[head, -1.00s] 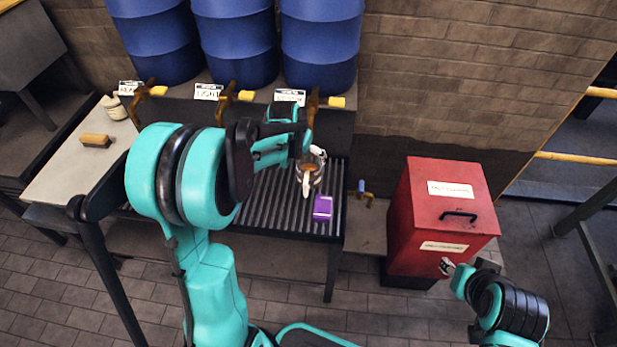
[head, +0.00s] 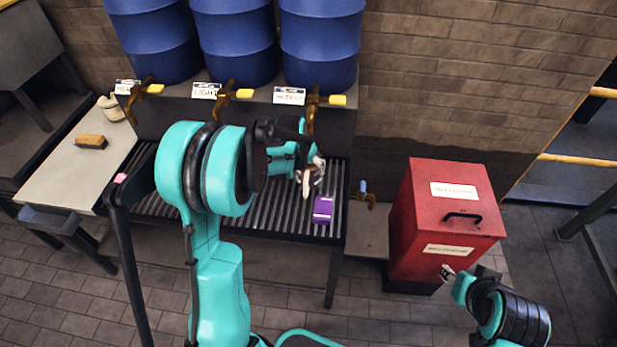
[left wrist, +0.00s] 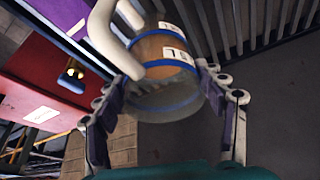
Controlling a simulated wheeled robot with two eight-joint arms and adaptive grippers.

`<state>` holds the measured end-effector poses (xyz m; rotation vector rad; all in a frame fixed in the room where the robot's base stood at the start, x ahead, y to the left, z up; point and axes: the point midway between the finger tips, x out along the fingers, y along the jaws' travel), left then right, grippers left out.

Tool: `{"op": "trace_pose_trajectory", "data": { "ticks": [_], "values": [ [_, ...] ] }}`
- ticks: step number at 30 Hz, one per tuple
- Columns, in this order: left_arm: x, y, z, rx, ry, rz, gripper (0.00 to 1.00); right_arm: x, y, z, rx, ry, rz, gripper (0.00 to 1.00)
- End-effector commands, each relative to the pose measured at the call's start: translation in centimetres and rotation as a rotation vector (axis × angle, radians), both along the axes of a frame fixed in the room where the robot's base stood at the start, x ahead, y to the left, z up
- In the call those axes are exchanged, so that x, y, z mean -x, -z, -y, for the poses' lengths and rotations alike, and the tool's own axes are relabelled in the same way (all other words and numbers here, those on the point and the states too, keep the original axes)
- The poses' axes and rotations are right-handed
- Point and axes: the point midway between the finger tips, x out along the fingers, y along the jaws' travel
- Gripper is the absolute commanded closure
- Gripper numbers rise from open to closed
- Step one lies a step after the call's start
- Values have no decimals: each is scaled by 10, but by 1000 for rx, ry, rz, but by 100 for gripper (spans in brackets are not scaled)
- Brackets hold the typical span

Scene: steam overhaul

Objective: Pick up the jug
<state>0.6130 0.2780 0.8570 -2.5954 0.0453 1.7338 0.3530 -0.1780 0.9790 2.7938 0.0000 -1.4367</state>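The jug shows in the left wrist view (left wrist: 166,62) as a clear vessel with brown contents, blue bands, white labels and a pale handle. In the head view the jug (head: 318,172) stands on the slatted rack, partly hidden by my left gripper. My left gripper (left wrist: 164,88) is open, with one finger on each side of the jug's body. The gaps to the jug are very small, and I cannot make out firm contact. In the head view my left gripper (head: 306,168) is right at the jug. My right gripper (head: 447,272) is at the lower right; its fingers are too small to read.
A purple box (head: 323,210) lies on the rack (head: 270,205) close to the jug. Blue drums (head: 320,45) with taps stand behind. A red bin (head: 440,220) stands to the right. A side table (head: 75,170) at left holds a brush (head: 91,142).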

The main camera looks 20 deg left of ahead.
Motion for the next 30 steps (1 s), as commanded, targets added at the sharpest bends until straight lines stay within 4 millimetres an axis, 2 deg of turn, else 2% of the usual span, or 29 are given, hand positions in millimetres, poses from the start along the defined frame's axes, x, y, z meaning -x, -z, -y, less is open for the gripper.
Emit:
{"op": "trace_pose_trajectory", "data": {
  "ticks": [1, 3, 4, 14, 19, 23, 30],
  "values": [
    [0, 0, 0, 0, 0, 0, 66, 0, 0, 0, 0, 0, 0, 60],
    [0, 0, 0, 0, 0, 0, 84, 0, 0, 0, 0, 0, 0, 60],
    [0, 0, 0, 0, 0, 0, 90, 0, 0, 0, 0, 0, 0, 60],
    [0, -4, 0, 0, 0, 0, 90, 0, -2, 0, 0, 0, 0, 60],
    [0, -23, 0, 0, 0, 0, 90, 0, -12, 0, 0, 0, 0, 60],
    [0, -47, 0, 0, 0, 0, 90, 0, -25, 0, 0, 0, 0, 60],
    [6, -72, 49, 0, 4, 0, 90, 0, -39, 0, 0, 0, 0, 60]
  ]
}}
